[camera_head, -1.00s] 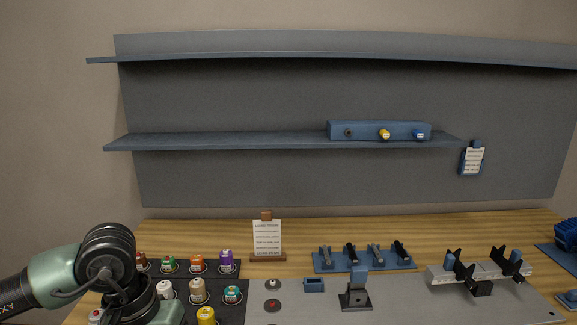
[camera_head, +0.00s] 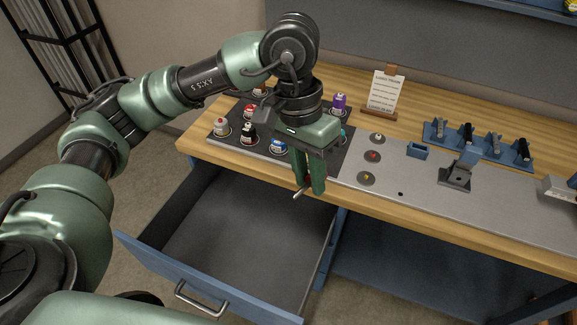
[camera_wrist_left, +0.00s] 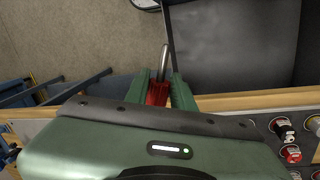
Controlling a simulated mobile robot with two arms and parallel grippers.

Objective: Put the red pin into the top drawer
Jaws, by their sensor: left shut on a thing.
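My left gripper (camera_head: 311,188) is shut on the red pin at the front edge of the bench, near the right side of the open drawer. In the left wrist view the pin's red body (camera_wrist_left: 157,92) sits between the green fingers, with its silver shank (camera_wrist_left: 164,60) sticking out beyond them. In the head view mostly the silver end (camera_head: 298,194) shows; the fingers hide the rest. The top drawer (camera_head: 190,283) is pulled out, and its visible grey floor is empty. It also shows in the left wrist view (camera_wrist_left: 235,45). My right gripper is out of view.
A dark mat with several coloured bottles (camera_head: 249,134) lies on the wooden bench (camera_head: 350,192). A note stand (camera_head: 387,92), a blue clip rack (camera_head: 477,139) and a small stand (camera_head: 456,177) are further right. A black rack (camera_head: 70,50) stands at the far left.

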